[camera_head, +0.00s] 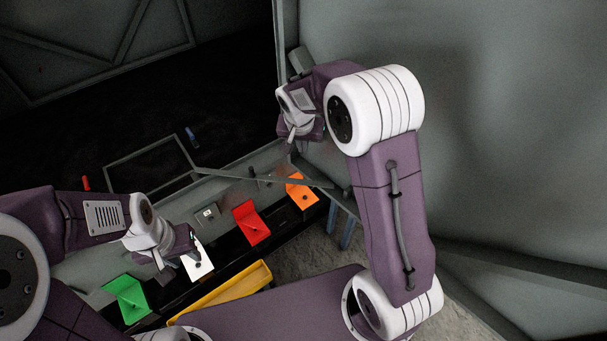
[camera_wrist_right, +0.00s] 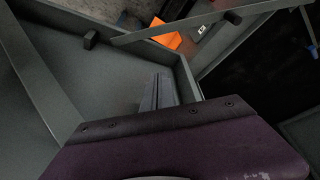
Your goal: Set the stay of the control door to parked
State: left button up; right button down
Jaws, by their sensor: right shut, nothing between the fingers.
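A large grey door panel (camera_head: 480,110), apparently the control door, stands open on the right of the head view; its inner face (camera_wrist_right: 110,80) fills the left of the right wrist view. A thin grey bar, apparently the stay (camera_head: 262,178), runs between the enclosure frame and the door's lower edge. In the wrist view the bar (camera_wrist_right: 175,29) crosses the top. My right gripper (camera_head: 291,138) is beside the door's inner face, above the bar and apart from it; its fingers (camera_wrist_right: 158,92) are shut and empty. My left gripper (camera_head: 178,270) is over the bins; its finger gap is unclear.
Red (camera_head: 251,224), orange (camera_head: 301,191), green (camera_head: 127,298) and white (camera_head: 200,262) bins line a dark ledge below the enclosure. A yellow tray (camera_head: 225,291) lies in front. The dark enclosure interior (camera_head: 130,115) is behind. A small blue item (camera_head: 192,137) shows there.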

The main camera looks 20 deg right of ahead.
jog(key=b+x, duration=0.2)
jog(key=x, duration=1.3)
jog(key=shift+w+d+f, duration=0.1)
jog(key=shift+f, duration=0.05)
jog(key=shift+s+a+f+b, duration=0.15)
jog(key=shift+s+a, duration=0.15)
jog(key=shift+s, duration=0.3)
jog(key=shift+s+a+f+b, duration=0.15)
jog(key=shift+s+a, duration=0.2)
jog(key=shift+s, duration=0.3)
jog(key=shift+s+a+r, duration=0.1)
jog(key=shift+s+a, duration=0.1)
jog(key=shift+s, duration=0.25)
